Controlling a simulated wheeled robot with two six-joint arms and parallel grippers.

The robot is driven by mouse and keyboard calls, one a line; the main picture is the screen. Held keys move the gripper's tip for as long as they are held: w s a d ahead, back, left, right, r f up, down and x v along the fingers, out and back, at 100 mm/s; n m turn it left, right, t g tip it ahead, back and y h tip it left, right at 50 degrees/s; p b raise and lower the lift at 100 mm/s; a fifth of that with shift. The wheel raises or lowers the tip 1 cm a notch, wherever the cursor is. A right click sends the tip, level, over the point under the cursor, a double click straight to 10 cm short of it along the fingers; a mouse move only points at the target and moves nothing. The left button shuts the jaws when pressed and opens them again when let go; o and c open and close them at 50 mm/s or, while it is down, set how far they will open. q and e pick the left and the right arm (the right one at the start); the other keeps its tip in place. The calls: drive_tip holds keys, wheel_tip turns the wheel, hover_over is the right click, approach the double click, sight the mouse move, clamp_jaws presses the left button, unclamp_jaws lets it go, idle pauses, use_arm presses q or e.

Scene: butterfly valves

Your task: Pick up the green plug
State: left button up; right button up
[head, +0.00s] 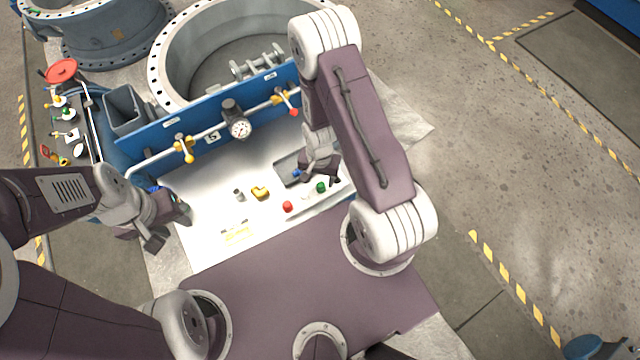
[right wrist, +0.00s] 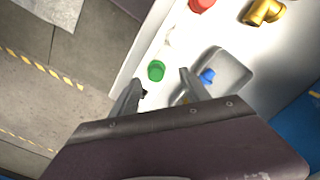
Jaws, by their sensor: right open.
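The green plug (head: 321,187) stands on the pale work surface near its front edge. It also shows in the right wrist view (right wrist: 156,70), just beyond the gap between my right fingertips. My right gripper (head: 322,176) is open and empty, above and close to the plug. In the right wrist view its two fingers (right wrist: 159,90) are spread, the right one near the grey tray. Whether either finger touches the plug cannot be told. My left gripper (head: 168,226) is apart, at the left edge of the surface, its fingers spread and empty.
A blue plug (right wrist: 207,76) lies in the grey tray (right wrist: 240,75) beside the green plug. A red plug (head: 287,206), a brass elbow (head: 260,192) and a grey fitting (head: 238,195) stand left. A blue panel (head: 160,130) with a gauge (head: 239,128) and valves rises behind.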

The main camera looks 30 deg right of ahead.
sight(321, 185)
drive_tip(key=f, duration=0.2)
drive_tip(key=s+f+p, duration=0.1)
drive_tip(key=shift+d+f, duration=0.15)
drive_tip(key=shift+f, duration=0.2)
drive_tip(key=shift+w+f, duration=0.1)
drive_tip(key=shift+w, duration=0.1)
drive_tip(key=c, duration=0.4)
clamp_jaws()
use_arm(q)
drive_tip(key=shift+s+r, duration=0.45)
drive_tip(key=shift+r, duration=0.4)
use_arm(e)
drive_tip(key=shift+s, duration=0.1)
